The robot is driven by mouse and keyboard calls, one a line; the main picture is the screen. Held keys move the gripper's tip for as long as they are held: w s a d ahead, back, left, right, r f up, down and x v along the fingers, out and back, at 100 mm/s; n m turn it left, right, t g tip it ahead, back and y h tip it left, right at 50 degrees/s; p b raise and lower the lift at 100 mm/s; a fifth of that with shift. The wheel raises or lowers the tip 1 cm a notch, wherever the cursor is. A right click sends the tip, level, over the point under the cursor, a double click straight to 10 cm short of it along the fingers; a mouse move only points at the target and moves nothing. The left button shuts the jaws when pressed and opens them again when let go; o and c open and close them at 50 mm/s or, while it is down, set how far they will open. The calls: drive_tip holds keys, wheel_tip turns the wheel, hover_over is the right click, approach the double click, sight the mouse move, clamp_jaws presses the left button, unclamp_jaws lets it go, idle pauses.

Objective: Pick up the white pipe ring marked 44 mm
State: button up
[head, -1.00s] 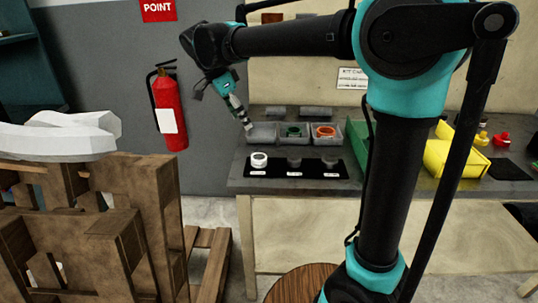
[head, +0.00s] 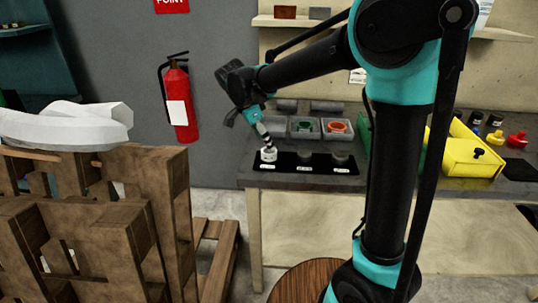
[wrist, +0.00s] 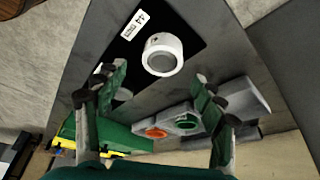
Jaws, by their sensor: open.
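The white pipe ring (head: 268,156) stands at the left end of a black mat (head: 322,169) on the bench. In the wrist view the ring (wrist: 162,54) lies ahead of the fingertips, beside a white label reading 44 (wrist: 133,24). My gripper (head: 267,143) is just above the ring in the head view and overlaps its upper part. In the wrist view my gripper (wrist: 157,84) has its two fingers spread wide with nothing between them. Whether the fingertips touch the ring cannot be told.
Grey rings (head: 304,157) (head: 340,157) stand farther right on the mat. Grey bins behind hold a green ring (head: 303,126) and an orange ring (head: 337,127). A yellow bin (head: 468,158) is at right; a wooden pallet stack (head: 150,200) stands at left.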

sight(267, 150)
drive_tip(key=x, duration=0.4)
drive_tip(key=shift+a+f, duration=0.3)
drive_tip(key=shift+f, duration=0.05)
drive_tip(key=shift+r, duration=0.1)
drive_tip(key=c, duration=1.4)
